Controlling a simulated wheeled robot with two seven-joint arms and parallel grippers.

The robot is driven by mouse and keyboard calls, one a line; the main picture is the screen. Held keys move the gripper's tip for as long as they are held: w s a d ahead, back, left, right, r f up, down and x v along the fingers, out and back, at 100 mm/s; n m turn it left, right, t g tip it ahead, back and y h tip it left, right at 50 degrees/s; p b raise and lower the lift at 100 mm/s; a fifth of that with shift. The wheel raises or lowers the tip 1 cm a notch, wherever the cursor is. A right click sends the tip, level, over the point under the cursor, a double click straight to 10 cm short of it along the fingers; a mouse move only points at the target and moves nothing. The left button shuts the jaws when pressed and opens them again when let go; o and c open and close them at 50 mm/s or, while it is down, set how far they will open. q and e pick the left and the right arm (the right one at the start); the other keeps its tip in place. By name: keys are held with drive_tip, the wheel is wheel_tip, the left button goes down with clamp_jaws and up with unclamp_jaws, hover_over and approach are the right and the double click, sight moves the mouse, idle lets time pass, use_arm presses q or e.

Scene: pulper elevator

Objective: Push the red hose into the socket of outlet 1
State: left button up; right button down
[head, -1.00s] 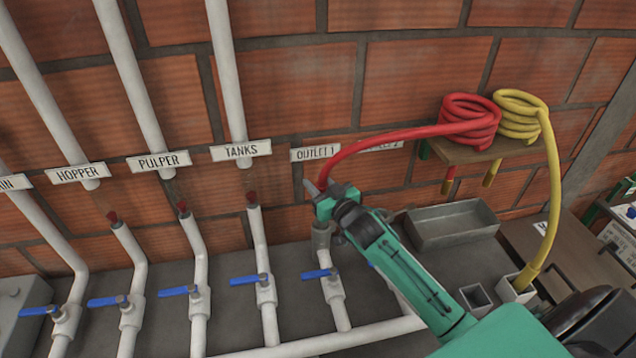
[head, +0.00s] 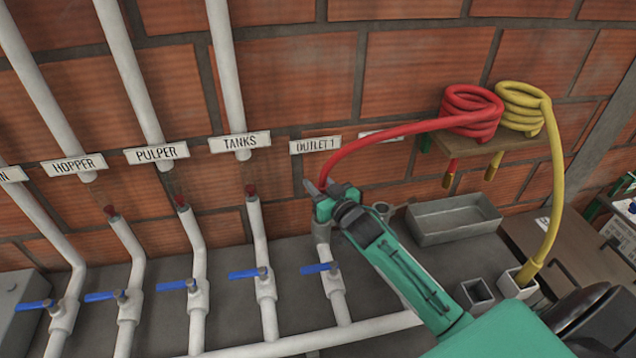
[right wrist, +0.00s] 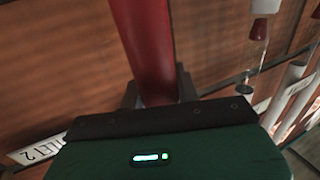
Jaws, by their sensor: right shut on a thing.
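The red hose (head: 385,133) runs from a coil on the wooden shelf in an arc down to my right gripper (head: 322,193). My right gripper is shut on the hose near its end, just above the pipe under the OUTLET 1 sign (head: 315,145). The gripper hides the hose's end and the pipe's top, so I cannot tell whether they touch. In the right wrist view the hose (right wrist: 146,45) stands between the fingers. The outlet 1 pipe (head: 322,235) shows below the gripper, with a blue-handled valve (head: 320,268). My left gripper is not in view.
A yellow hose (head: 556,170) hangs from the shelf (head: 500,147) into a square holder (head: 518,285). An empty square holder (head: 475,294) stands beside it. A grey tray (head: 455,225) lies behind my right arm.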

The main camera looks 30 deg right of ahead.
drive_tip(key=shift+f+b, duration=0.7)
drive_tip(key=shift+f, duration=0.4)
drive_tip(key=c, duration=0.9)
unclamp_jaws()
drive_tip(key=shift+c, duration=0.2)
drive_tip(key=s+d+b, duration=0.1)
drive_tip(key=s+b, duration=0.3)
drive_tip(key=s, duration=0.9)
drive_tip(key=shift+s+d, duration=0.3)
drive_tip(key=shift+s, duration=0.05)
drive_tip(key=shift+s, duration=0.1)
